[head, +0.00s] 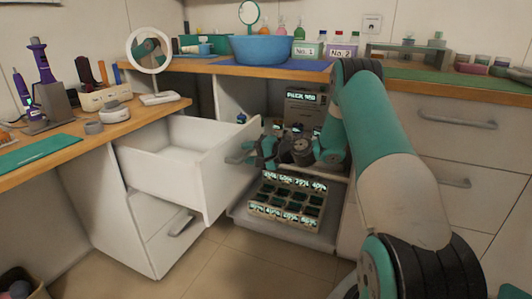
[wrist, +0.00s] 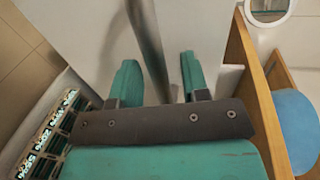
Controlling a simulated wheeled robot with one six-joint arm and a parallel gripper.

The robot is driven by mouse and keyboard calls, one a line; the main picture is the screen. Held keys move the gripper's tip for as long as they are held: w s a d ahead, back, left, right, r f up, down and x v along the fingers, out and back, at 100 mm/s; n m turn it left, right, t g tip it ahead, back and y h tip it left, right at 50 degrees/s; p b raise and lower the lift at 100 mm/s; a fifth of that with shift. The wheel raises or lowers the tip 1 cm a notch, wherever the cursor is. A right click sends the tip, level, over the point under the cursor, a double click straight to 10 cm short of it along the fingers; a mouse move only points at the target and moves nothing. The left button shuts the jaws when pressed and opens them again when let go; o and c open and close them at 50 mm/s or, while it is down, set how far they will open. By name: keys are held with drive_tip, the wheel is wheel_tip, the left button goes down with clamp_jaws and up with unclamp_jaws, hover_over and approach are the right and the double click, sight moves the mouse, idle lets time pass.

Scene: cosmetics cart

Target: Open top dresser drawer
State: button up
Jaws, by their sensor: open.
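The white top dresser drawer (head: 165,165) stands pulled out from the left dresser, and its inside looks empty. Its front panel (head: 232,175) faces right, towards my gripper (head: 255,150). In the wrist view, the metal handle (wrist: 148,45) runs between the two teal fingers of my gripper (wrist: 158,78). The fingers are apart, one on each side of the bar, with gaps beside it. The head view shows the handle only partly, with my gripper over it.
A lower drawer with a handle (head: 181,226) is shut below. A case of small boxes (head: 287,203) sits on a low shelf right of the open drawer. A round mirror (head: 149,50) stands on the wooden top. Closed drawers (head: 455,130) are at the right.

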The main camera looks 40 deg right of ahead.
drive_tip(key=p+v, duration=0.2)
drive_tip(key=v, duration=1.5)
drive_tip(key=shift+a, duration=0.1)
